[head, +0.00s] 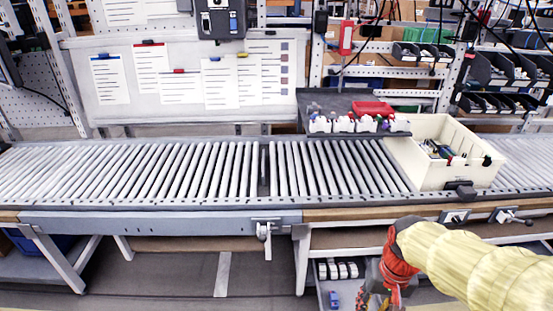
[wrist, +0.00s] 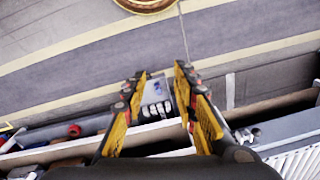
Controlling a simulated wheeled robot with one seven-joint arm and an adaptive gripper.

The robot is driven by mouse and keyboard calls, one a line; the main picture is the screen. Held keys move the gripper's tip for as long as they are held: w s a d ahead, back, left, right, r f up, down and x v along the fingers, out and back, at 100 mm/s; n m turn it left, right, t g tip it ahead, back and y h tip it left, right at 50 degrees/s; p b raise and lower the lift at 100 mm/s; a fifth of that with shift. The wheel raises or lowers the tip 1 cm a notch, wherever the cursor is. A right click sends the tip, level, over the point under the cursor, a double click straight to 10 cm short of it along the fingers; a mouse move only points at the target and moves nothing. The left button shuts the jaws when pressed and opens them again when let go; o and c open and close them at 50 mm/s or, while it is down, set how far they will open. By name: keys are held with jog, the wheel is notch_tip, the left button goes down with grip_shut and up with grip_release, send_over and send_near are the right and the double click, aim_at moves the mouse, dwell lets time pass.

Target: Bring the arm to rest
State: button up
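My arm (head: 465,262), in a pale yellow sleeve with a red joint, reaches in from the lower right in the head view. It is in front of the conveyor's near edge. My gripper (head: 380,290) hangs below the red joint and is partly cut off by the lower edge. In the wrist view my gripper (wrist: 160,78) shows two yellow and black fingers. They stand apart, with nothing visibly held between them. The floor and a lower shelf show beyond the gap. A thin line rises near the right fingertip; I cannot tell whether it touches.
A roller conveyor (head: 200,175) spans the view. A cream crate (head: 430,177) with dark items stands on it at right, beside a dark rack holding white parts (head: 345,124). A lower shelf (head: 325,290) holds small white parts. The floor (wrist: 60,90) in front is mostly clear.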

jog(key=s+a+r+n+t, duration=0.1)
jog(key=s+a+r+t, duration=0.1)
jog(key=r, duration=0.5)
jog(key=s+a+r+n+t, duration=0.1)
jog(key=s+r+t, duration=0.2)
jog(key=r, duration=0.4)
jog(key=shift+s+a+r+h+p, duration=0.15)
jog(key=shift+s+a+h+p, duration=0.15)
jog(key=shift+s+a+p, duration=0.05)
dwell(0.3)
